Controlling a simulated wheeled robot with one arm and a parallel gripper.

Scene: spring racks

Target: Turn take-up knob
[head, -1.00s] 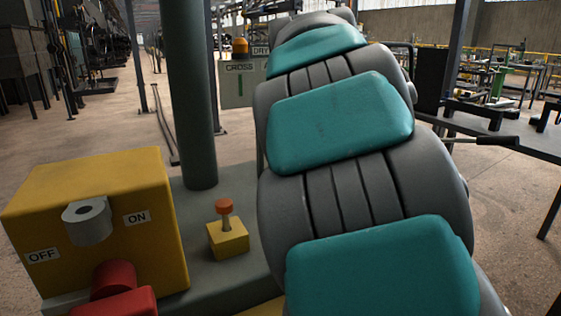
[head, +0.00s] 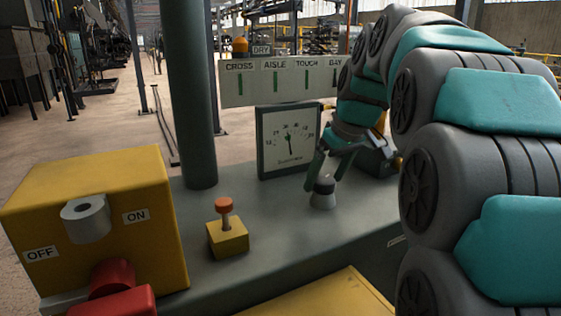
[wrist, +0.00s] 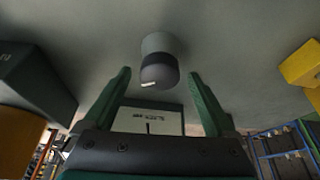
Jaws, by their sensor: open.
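The take-up knob (head: 323,190) is a small round knob with a dark top and a pale grey base. It stands on the grey bench top (head: 290,225), in front of the dial gauge (head: 288,140). My gripper (head: 326,176) is just above and around the knob in the head view. In the wrist view the knob (wrist: 158,68) lies ahead, centred between the two green fingers of my gripper (wrist: 158,80). The fingers are open, with a gap on both sides of the knob. A white mark shows on the knob's dark top.
A yellow box (head: 95,220) with ON and OFF labels and a red part stands at the left. A small yellow block with an orange-topped button (head: 227,230) is left of the knob. A dark post (head: 190,90) and a labelled sign board (head: 280,80) stand behind.

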